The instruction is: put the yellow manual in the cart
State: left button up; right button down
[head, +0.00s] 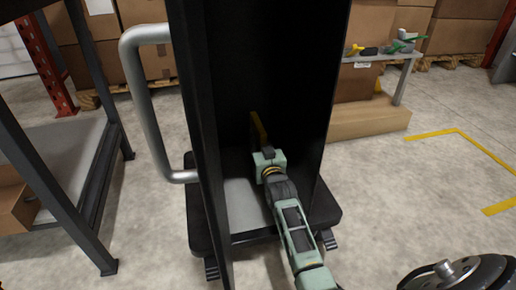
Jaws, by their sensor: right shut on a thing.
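The cart (205,120) is tall and black, with upright panels, a low base and a silver handle on its left side. My right gripper (266,150) reaches in between the panels, above the base. It is shut on the yellow manual (259,128), which shows as a thin, upright yellow edge just beyond the fingers. Most of the manual is dark or hidden, and I cannot tell whether it touches the cart. My left gripper is not in view.
A dark-framed shelf (75,150) with a cardboard box (14,205) stands at the left. Stacked cartons (465,28) are at the back. A small bench (385,62) with coloured items stands behind the cart at right. Open concrete floor lies to the right.

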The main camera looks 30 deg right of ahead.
dwell(0.3)
jog(key=shift+f, duration=0.15)
jog(key=c, duration=1.6)
grip_release()
jog(key=shift+c, duration=0.2)
